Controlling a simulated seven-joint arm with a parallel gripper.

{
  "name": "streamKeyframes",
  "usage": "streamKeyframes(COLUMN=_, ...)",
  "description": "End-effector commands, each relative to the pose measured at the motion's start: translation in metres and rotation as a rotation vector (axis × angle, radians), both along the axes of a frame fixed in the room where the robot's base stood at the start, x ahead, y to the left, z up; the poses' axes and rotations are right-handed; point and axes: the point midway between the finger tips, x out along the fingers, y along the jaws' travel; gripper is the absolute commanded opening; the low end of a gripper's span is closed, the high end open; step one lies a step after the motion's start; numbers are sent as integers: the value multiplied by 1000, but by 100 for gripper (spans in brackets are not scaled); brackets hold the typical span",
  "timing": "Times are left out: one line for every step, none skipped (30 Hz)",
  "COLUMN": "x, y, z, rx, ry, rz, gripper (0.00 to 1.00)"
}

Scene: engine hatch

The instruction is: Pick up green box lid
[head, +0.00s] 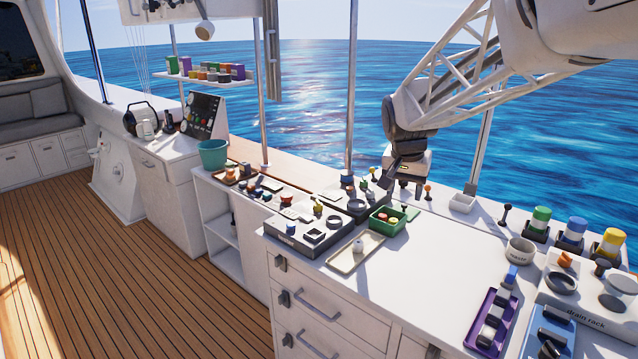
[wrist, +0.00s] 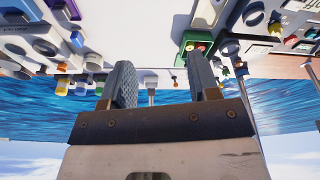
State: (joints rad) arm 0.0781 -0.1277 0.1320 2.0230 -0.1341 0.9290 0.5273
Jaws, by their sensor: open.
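The green box (head: 387,221) stands on the white counter, open at the top with small items inside. In the wrist view, which is upside down, the green box (wrist: 196,38) is at upper right; I cannot clearly make out the lid there. My gripper (head: 404,187) hangs above the counter, behind the box and lid and apart from them. In the wrist view my gripper (wrist: 157,66) has its fingers spread, with nothing between them.
A beige tray (head: 341,263) lies in front of the box. A dark-fronted unit with shaped recesses (head: 297,240) is to its left. The counter between box and bowl is mostly clear.

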Motion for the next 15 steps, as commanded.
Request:
streamKeyframes(x=14, y=-4, z=-3, rx=0, ry=1, rz=-20, gripper=55)
streamKeyframes(x=22, y=-6, z=-4, rx=-1, ry=2, rz=-30, gripper=55)
streamKeyframes(x=32, y=-9, z=-6, rx=-1, ry=1, rz=-46, gripper=55)
streamKeyframes(x=40, y=-11, z=-7, rx=-1, ry=1, rz=-58, gripper=55)
streamKeyframes(x=47, y=-13, z=-9, rx=-3, ry=2, rz=-69, gripper=55)
streamKeyframes(x=57, y=-16, z=-11, rx=-3, ry=0, rz=-86, gripper=55)
streamKeyframes(x=65, y=-18, z=-13, rx=-4, ry=1, rz=-96, gripper=55)
streamKeyframes(x=73, y=-20, z=-15, rx=-4, ry=1, rz=-109, gripper=55)
streamKeyframes(x=82, y=-23, z=-18, rx=-4, ry=-1, rz=-125, gripper=55)
streamKeyframes(x=90, y=-26, z=-20, rx=-5, ry=-1, rz=-136, gripper=55)
streamKeyframes(x=97, y=-28, z=-22, rx=-5, ry=-2, rz=-148, gripper=55)
streamKeyframes(x=107, y=-31, z=-25, rx=-5, ry=-2, rz=-164, gripper=55)
streamKeyframes(x=115, y=-33, z=-27, rx=-6, ry=-3, rz=-176, gripper=55)
streamKeyframes(x=122, y=-36, z=-30, rx=-6, ry=-3, rz=-186, gripper=55)
streamKeyframes(x=132, y=-39, z=-33, rx=-7, ry=-3, rz=-202, gripper=55)
